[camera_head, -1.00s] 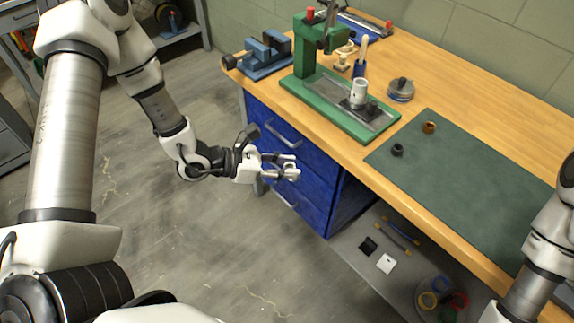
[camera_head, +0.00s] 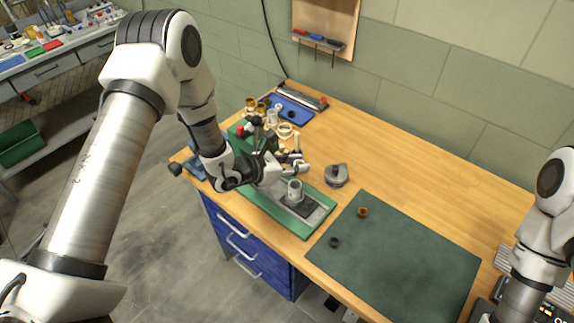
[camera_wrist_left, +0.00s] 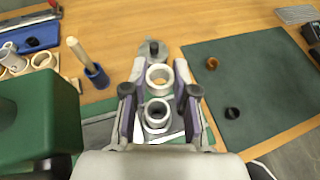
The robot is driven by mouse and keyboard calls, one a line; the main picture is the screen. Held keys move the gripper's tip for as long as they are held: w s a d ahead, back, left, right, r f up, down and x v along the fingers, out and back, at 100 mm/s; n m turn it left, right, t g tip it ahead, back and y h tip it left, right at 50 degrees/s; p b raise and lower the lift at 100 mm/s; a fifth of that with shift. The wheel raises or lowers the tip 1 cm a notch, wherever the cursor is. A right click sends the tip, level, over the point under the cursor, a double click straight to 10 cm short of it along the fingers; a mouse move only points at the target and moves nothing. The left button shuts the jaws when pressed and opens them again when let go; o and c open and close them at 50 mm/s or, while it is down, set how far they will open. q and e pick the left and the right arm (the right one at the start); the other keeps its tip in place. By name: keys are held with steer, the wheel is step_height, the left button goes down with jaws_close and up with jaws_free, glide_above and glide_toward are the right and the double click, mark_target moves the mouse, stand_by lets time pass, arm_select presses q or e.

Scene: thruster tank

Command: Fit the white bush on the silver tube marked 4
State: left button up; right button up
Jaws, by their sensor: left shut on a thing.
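My left gripper (camera_head: 298,169) is shut on the white bush, a short ring (camera_wrist_left: 160,77) between the fingertips in the left wrist view. The silver tube (camera_head: 294,190) stands upright on the grey plate of the green press base. It also shows in the left wrist view (camera_wrist_left: 156,116), its open top just below the held ring in the picture. The bush looks apart from the tube, but the height gap cannot be judged. No number is readable on the tube. My right arm enters at the right edge of the head view; its gripper is out of frame.
The green press body (camera_wrist_left: 40,115) stands close on the left in the wrist view. A green mat (camera_head: 410,260) holds a brown ring (camera_head: 362,212) and a black ring (camera_head: 334,242). A blue holder (camera_wrist_left: 97,76) stands left.

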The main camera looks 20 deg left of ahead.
mark_target(292, 181)
arm_select(q)
steer(key=shift+w+d, duration=0.3)
steer(key=shift+w, duration=0.1)
steer(key=f+b, duration=0.1)
steer(key=f, duration=0.1)
steer(key=s+a+f+b, duration=0.1)
steer(key=s+f+b, duration=0.1)
steer(key=f+b, duration=0.1)
steer(key=shift+a+f, duration=0.35)
steer(key=shift+f, duration=0.15)
steer(key=shift+w+d+f, duration=0.1)
steer(key=shift+w+d, duration=0.1)
steer(key=shift+w, duration=0.05)
steer(key=o, duration=0.8)
steer(key=shift+s+a, duration=0.1)
steer(key=shift+a, duration=0.05)
arm_select(e)
steer(key=f, duration=0.3)
steer(key=shift+s+a+f, duration=0.25)
steer(key=shift+s+a, duration=0.1)
steer(key=shift+s, duration=0.05)
